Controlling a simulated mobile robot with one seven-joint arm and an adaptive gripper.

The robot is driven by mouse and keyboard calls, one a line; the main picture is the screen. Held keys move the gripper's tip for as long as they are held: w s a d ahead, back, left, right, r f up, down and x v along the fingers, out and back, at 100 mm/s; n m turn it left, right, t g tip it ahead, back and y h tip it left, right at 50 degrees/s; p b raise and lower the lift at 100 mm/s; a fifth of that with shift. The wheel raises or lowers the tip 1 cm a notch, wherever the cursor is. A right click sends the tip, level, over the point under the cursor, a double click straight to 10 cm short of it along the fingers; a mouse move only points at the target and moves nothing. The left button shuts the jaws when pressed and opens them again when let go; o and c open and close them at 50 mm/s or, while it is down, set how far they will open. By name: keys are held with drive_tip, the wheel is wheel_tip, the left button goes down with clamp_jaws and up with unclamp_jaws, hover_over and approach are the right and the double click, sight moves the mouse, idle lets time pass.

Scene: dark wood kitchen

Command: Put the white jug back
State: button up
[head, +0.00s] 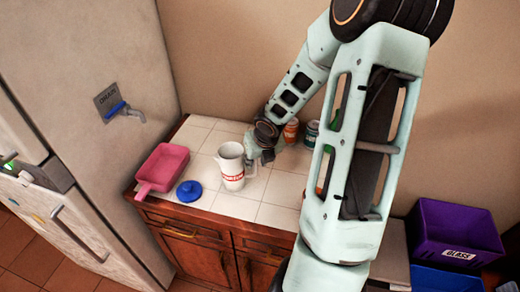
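The white jug (232,172) stands upright on the tiled counter (240,206). It has a red band of markings round its lower body, and its handle side faces right. My gripper (262,157) comes down from the upper right and is right beside the jug, at its handle. The fingers are small and dark here, and I cannot tell whether they are open or closed on the handle. A blue round lid with a knob (189,191) lies on the counter to the left of the jug.
A pink pan-like dish (163,167) sits at the counter's left. An orange can (291,130) and a green can (311,133) stand behind, near my arm. A fridge (85,70) with a tap (125,111) bounds the left. A purple bin (455,232) stands at the right.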

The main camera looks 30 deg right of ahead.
drive_tip(key=v, duration=0.8)
idle(0.4)
drive_tip(key=shift+r, duration=0.1)
drive_tip(key=shift+s, duration=0.15)
